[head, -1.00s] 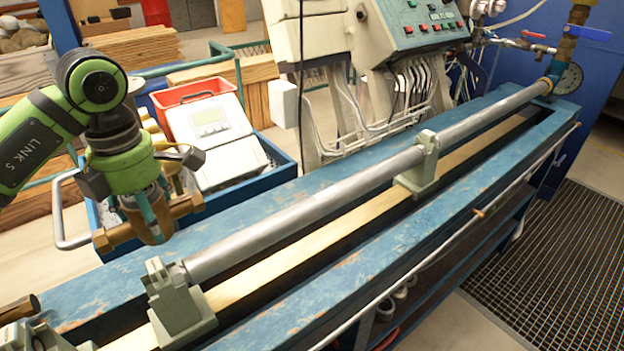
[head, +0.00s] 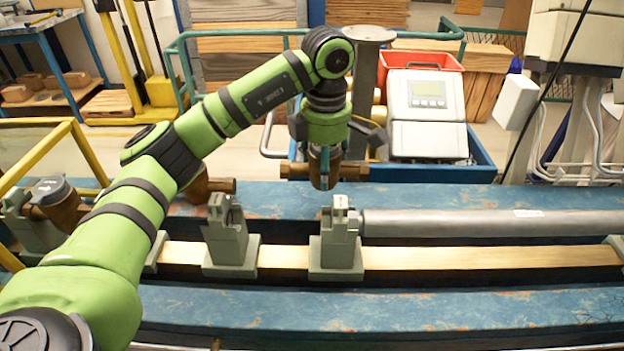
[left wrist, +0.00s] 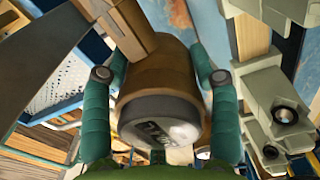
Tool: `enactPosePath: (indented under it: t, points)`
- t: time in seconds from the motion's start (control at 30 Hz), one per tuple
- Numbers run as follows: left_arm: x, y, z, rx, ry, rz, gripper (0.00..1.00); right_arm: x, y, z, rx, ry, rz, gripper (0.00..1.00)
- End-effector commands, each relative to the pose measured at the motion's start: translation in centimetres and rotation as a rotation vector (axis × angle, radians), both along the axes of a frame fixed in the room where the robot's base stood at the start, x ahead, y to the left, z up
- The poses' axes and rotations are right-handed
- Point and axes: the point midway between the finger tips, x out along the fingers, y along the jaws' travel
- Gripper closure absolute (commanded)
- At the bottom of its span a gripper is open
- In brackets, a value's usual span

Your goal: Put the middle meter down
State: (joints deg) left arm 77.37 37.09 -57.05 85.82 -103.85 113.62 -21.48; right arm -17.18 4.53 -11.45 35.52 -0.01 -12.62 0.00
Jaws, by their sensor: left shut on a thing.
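My left gripper (head: 325,172) points down and is shut on a brown bronze meter with pipe ends at both sides (head: 296,170). It holds the meter above the bench's blue back rail (head: 440,195). In the left wrist view, the teal fingers (left wrist: 163,105) close on both sides of the meter's round brown body (left wrist: 158,62), whose dark cap shows a pale face. Two grey-green clamp holders, the left one (head: 228,235) and the right one (head: 335,240), stand on the wooden strip with a bare gap between them. My right gripper is out of view.
Another bronze meter (head: 205,185), partly hidden by my arm, and a further one (head: 60,200) are at the left. A silver pipe (head: 480,222) runs right from the right holder. A blue cart (head: 475,165) with a white device (head: 428,110) stands behind the bench.

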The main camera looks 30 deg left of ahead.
Motion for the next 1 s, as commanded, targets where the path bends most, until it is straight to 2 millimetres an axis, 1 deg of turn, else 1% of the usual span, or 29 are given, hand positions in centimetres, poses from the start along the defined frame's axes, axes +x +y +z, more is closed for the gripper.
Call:
enactPosePath:
  t: [0.03,0.1,0.27,0.37,0.5,0.6,0.7,1.0]
  points:
    - [0.1,1.0,-0.2,0.000,-0.002,0.003,0.99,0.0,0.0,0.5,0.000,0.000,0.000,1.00]
    - [0.2,1.9,-0.8,-0.001,-0.002,0.001,0.99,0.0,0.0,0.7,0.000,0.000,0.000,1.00]
    - [0.3,3.1,-1.6,-0.002,-0.005,-0.001,0.99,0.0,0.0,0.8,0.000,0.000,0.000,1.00]
    - [0.3,3.2,-2.3,-0.002,-0.003,-0.001,0.99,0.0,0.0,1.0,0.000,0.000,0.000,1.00]
    - [0.2,3.2,-4.2,-0.001,-0.002,-0.002,0.99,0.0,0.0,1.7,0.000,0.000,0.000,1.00]
    - [0.3,3.1,-5.3,-0.003,-0.004,-0.002,0.99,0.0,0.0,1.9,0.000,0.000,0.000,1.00]
    - [0.3,3.2,-5.7,-0.002,-0.005,-0.002,0.99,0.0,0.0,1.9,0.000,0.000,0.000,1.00]
    - [0.3,3.1,-6.0,-0.002,-0.005,-0.002,0.99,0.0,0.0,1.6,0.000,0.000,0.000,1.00]
